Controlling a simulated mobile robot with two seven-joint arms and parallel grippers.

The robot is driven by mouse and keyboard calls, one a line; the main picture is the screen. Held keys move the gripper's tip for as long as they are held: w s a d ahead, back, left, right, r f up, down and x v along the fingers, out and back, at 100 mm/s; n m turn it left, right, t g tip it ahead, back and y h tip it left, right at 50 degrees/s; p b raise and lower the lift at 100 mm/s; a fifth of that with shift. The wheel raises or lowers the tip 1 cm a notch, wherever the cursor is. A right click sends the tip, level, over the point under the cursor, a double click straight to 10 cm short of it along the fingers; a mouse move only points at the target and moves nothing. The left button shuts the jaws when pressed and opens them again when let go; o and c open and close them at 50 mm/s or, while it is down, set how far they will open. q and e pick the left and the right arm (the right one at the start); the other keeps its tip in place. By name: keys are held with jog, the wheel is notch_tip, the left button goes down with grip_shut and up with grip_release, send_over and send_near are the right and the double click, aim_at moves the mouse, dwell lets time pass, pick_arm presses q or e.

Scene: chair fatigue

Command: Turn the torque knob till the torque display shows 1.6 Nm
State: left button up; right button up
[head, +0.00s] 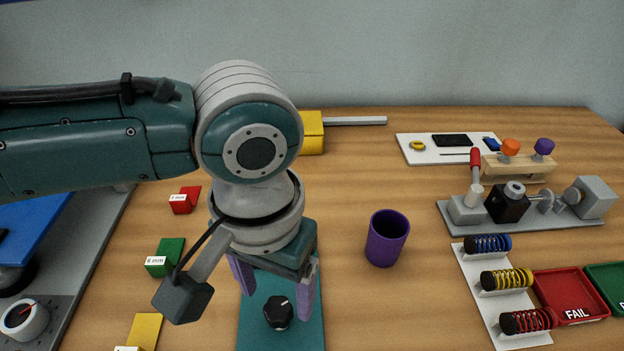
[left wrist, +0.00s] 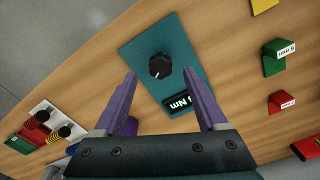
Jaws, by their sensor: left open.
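The torque knob (head: 278,312) is black with a white pointer line and sits on a teal panel (head: 254,328). The knob also shows in the left wrist view (left wrist: 160,66), with its pointer line visible. The torque display (left wrist: 178,104) is a dark window on the same panel; "Nm" shows, but the number is partly hidden by a finger and I cannot read it. My left gripper (head: 276,304) is open and empty above the panel, purple fingers pointing down. In the left wrist view its fingertips (left wrist: 160,71) lie apart on either side of the knob, without visible contact.
A purple cup (head: 387,238) stands right of the panel. Red (head: 184,200), green (head: 165,257) and yellow (head: 145,330) blocks lie to the left. Coil springs on a white rack (head: 486,300), a red FAIL tray (head: 570,294) and a grey test rig (head: 530,222) are at the right.

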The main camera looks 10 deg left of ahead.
aim_at(278, 307)
pick_arm(q)
jog(key=shift+f, duration=1.65)
jog(key=shift+c, duration=0.3)
grip_shut()
